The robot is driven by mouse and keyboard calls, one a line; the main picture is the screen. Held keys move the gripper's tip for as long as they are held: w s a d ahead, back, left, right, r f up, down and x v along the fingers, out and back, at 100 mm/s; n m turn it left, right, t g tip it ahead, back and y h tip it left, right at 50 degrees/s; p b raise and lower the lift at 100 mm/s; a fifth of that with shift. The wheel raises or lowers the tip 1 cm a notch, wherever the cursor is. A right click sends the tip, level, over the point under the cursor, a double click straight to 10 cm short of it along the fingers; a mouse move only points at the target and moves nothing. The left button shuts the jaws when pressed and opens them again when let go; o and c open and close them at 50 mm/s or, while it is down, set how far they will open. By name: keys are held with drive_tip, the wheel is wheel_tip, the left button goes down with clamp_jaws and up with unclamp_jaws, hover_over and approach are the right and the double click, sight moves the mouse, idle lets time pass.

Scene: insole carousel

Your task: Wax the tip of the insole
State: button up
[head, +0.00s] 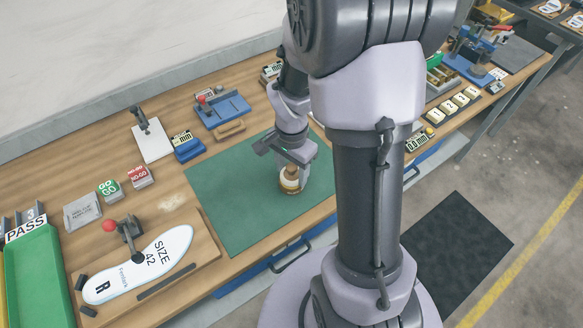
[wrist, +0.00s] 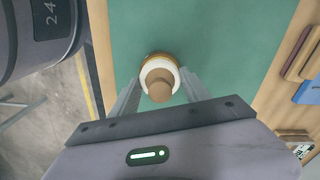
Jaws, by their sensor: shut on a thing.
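The white insole (head: 160,262) with a blue edge lies at the lower left in the head view, marked "SIZE 42" and "R". It rests on a wooden board (head: 205,253) under a red-knobbed toggle clamp (head: 128,240). My gripper (head: 290,168) points down over the green mat (head: 225,195), to the right of the insole. It is shut on a round wooden-knobbed piece with a white ring and amber base (head: 290,182). In the wrist view this piece (wrist: 160,82) sits between the two fingers. I cannot tell whether its base touches the mat.
A green PASS bin (head: 30,265) stands at the far left. GO (head: 108,188) and NO-GO (head: 140,175) blocks and a grey template plate (head: 82,212) lie behind the insole board. A blue fixture (head: 222,110) stands behind the mat. Most of the mat is clear.

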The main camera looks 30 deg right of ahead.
sight(292, 166)
drive_tip(key=shift+f+b, duration=0.5)
drive_tip(key=shift+b, duration=0.05)
idle(1.9)
drive_tip(key=shift+s, duration=0.1)
wheel_tip(292, 166, up, 7)
drive_tip(key=p, duration=0.5)
drive_tip(key=shift+r+p, duration=0.15)
drive_tip(key=shift+p, duration=0.15)
